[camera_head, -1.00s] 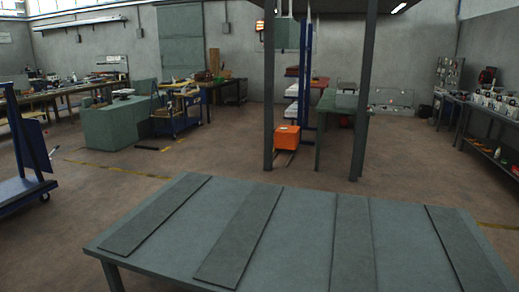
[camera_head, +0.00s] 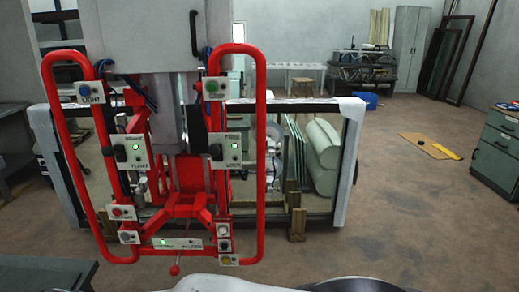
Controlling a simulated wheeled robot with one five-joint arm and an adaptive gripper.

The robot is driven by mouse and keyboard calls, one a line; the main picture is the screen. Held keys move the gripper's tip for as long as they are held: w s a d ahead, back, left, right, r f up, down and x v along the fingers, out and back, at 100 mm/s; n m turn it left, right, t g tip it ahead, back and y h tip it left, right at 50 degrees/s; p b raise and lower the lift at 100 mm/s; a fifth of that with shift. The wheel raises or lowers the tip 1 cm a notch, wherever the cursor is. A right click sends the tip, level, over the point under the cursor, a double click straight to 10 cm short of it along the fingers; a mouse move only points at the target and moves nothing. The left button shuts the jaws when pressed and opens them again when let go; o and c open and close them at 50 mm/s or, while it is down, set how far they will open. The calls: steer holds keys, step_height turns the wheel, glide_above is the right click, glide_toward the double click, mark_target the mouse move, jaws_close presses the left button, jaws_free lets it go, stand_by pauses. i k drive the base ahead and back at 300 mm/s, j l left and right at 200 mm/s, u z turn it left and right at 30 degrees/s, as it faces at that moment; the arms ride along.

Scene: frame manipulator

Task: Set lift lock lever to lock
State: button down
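The red-framed manipulator (camera_head: 262,110) stands left of centre in the head view, with a tubular red handle loop on each side. A small panel (camera_head: 235,158) on the right loop carries lettering that seems to read FREE above and LOCK below. I cannot tell which control is the lift lock lever. My gripper is not in view.
A similar black-knobbed panel (camera_head: 131,153) is on the left loop. A large white-edged frame (camera_head: 347,150) stands behind the manipulator on wooden blocks (camera_head: 298,223). Green drawers (camera_head: 498,150) stand at the right. The floor (camera_head: 415,220) at the right is mostly clear.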

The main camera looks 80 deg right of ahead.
mark_target(213, 150)
steer(key=z, duration=2.35)
